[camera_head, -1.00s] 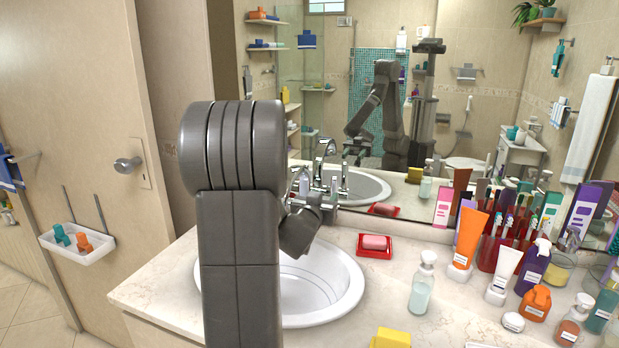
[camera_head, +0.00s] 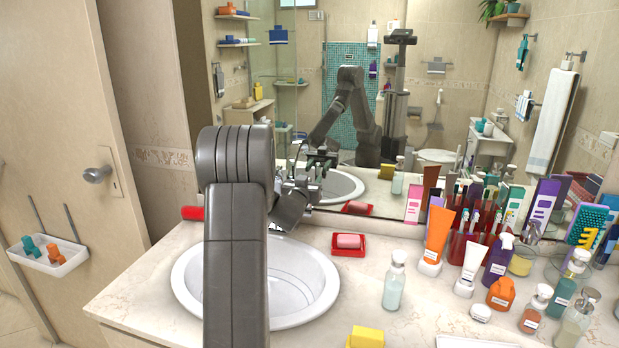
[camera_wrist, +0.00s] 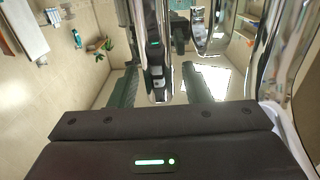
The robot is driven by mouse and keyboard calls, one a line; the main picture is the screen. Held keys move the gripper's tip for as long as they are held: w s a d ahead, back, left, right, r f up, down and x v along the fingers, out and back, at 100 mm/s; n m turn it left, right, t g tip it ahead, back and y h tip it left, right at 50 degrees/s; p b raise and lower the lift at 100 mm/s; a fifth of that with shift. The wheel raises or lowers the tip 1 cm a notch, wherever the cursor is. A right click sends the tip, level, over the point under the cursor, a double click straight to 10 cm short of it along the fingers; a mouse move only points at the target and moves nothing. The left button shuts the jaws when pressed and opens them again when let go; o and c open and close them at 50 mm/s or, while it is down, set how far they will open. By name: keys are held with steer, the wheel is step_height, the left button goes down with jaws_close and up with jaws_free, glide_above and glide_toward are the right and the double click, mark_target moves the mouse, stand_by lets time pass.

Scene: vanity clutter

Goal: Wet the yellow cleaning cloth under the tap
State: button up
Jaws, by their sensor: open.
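A small yellow block-like item (camera_head: 365,337), perhaps the folded cloth, lies on the counter at the bottom edge of the head view, partly cut off. The chrome tap (camera_head: 285,186) stands behind the white basin (camera_head: 303,290), partly hidden by my arm. My gripper (camera_head: 318,168) is up at the tap, far from the yellow item. In the wrist view, my gripper (camera_wrist: 161,68) has its two dark fingers apart, with the chrome tap (camera_wrist: 155,25) showing between them; I cannot tell whether they touch it. No cloth shows between the fingers.
A red soap dish (camera_head: 348,252) with pink soap lies right of the basin. A clear bottle (camera_head: 395,283) and crowded tubes and bottles, including an orange tube (camera_head: 438,235), fill the right side. The mirror (camera_head: 440,120) stands close behind the tap. The counter's left front is clear.

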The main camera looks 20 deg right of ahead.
steer(key=shift+w+d, duration=0.25)
steer(key=shift+w, duration=0.05)
steer(key=shift+c, duration=0.2)
jaws_close()
steer(key=shift+f+b, duration=0.15)
steer(key=shift+b, duration=0.25)
